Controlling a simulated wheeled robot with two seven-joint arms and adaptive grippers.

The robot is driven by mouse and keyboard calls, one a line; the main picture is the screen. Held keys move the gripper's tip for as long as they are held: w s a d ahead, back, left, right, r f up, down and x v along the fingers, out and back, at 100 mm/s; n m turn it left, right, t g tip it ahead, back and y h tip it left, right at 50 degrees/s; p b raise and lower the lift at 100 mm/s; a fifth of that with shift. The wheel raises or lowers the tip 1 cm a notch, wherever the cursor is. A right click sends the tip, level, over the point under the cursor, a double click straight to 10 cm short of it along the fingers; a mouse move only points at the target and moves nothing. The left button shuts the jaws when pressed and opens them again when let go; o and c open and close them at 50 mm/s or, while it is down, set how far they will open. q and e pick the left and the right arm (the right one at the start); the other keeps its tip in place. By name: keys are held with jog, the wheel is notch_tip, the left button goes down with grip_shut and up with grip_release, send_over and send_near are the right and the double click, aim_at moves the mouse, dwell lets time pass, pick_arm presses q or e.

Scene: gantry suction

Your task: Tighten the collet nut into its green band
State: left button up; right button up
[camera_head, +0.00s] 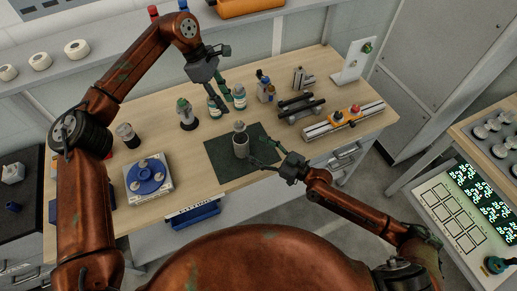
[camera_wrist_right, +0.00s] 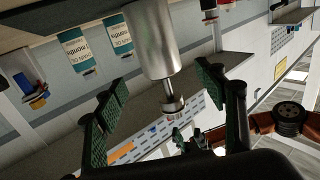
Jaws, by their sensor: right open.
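A grey metal cylinder (camera_head: 241,148) stands upright on a dark mat (camera_head: 222,163) in the head view, with a smaller metal piece (camera_head: 239,126) on top. The wrist view shows the cylinder (camera_wrist_right: 150,38) inverted, with a thin neck and a small metal end piece (camera_wrist_right: 173,104), perhaps the collet nut. My right gripper (camera_head: 268,152) is open beside the cylinder; in the wrist view its green-padded fingers (camera_wrist_right: 160,103) are spread either side of the end piece, with no contact visible. My left gripper (camera_head: 225,97) is raised near two labelled bottles, its fingers apart. I cannot make out a green band.
The labelled bottles (camera_head: 239,97) stand behind the mat. A blue round fixture (camera_head: 149,175) on a white base lies to the left. A rail with an orange block (camera_head: 343,118) and dark bars (camera_head: 300,105) lie to the right. The mat's front part is clear.

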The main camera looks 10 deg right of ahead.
aim_at(248, 143)
jog(key=shift+x, duration=3.95)
jog(key=c, duration=0.4)
jog(key=shift+c, duration=0.3)
grip_shut()
